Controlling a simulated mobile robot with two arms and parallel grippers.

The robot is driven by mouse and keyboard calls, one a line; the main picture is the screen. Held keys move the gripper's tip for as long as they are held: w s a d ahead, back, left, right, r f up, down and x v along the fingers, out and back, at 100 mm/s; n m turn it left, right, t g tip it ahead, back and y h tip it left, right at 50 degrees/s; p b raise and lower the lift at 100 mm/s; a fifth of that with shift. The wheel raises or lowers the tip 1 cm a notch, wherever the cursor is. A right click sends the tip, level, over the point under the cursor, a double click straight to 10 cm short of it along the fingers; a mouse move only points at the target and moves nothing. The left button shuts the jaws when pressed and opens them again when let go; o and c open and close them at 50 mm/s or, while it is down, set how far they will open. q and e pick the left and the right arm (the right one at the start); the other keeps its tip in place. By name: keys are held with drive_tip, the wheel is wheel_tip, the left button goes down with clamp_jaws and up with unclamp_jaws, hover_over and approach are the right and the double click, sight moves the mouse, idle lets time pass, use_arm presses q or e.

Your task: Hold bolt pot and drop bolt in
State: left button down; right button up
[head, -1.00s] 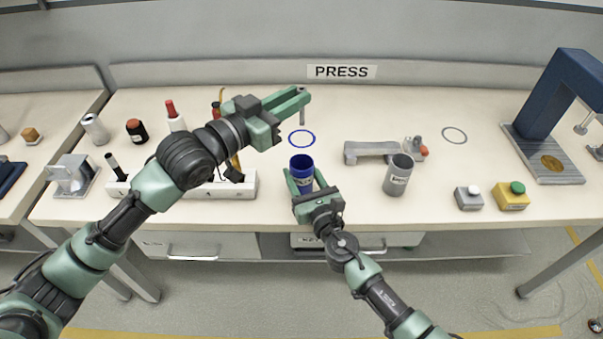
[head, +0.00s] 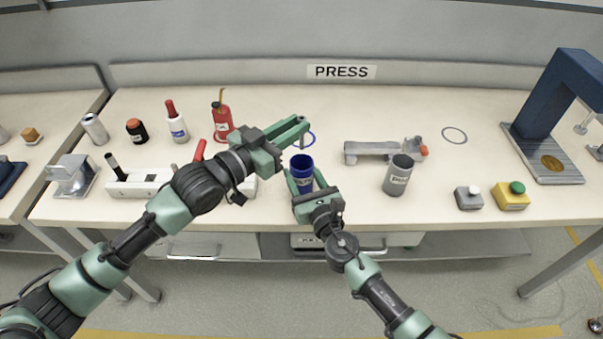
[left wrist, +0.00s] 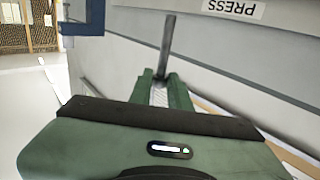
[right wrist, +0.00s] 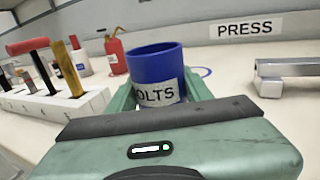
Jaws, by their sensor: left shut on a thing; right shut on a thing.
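The blue bolt pot (head: 302,167), labelled "BOLTS" in the right wrist view (right wrist: 157,75), stands upright with its mouth up near the table's front. My right gripper (head: 302,184) is shut on it, a finger on either side. My left gripper (head: 301,124) is shut on a grey metal bolt, which shows as a thin rod between the fingertips in the left wrist view (left wrist: 167,45). In the head view this gripper is just above and behind the pot's mouth. The bolt's lower end is hard to make out there. The pot's inside is mostly hidden.
A blue ring mark (head: 307,137) lies behind the pot. A grey pot (head: 398,176) and a grey fixture (head: 372,151) stand to the right. A white tool block (head: 140,182) and a red oil can (head: 222,118) are left. Button boxes (head: 511,197) and a press (head: 548,120) stand farther right.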

use_arm(q)
drive_tip(key=shift+f, duration=2.4)
drive_tip(key=c, duration=1.2)
unclamp_jaws()
drive_tip(key=shift+c, duration=0.2)
drive_tip(key=v, duration=1.2)
use_arm(e)
drive_tip(key=o, duration=1.4)
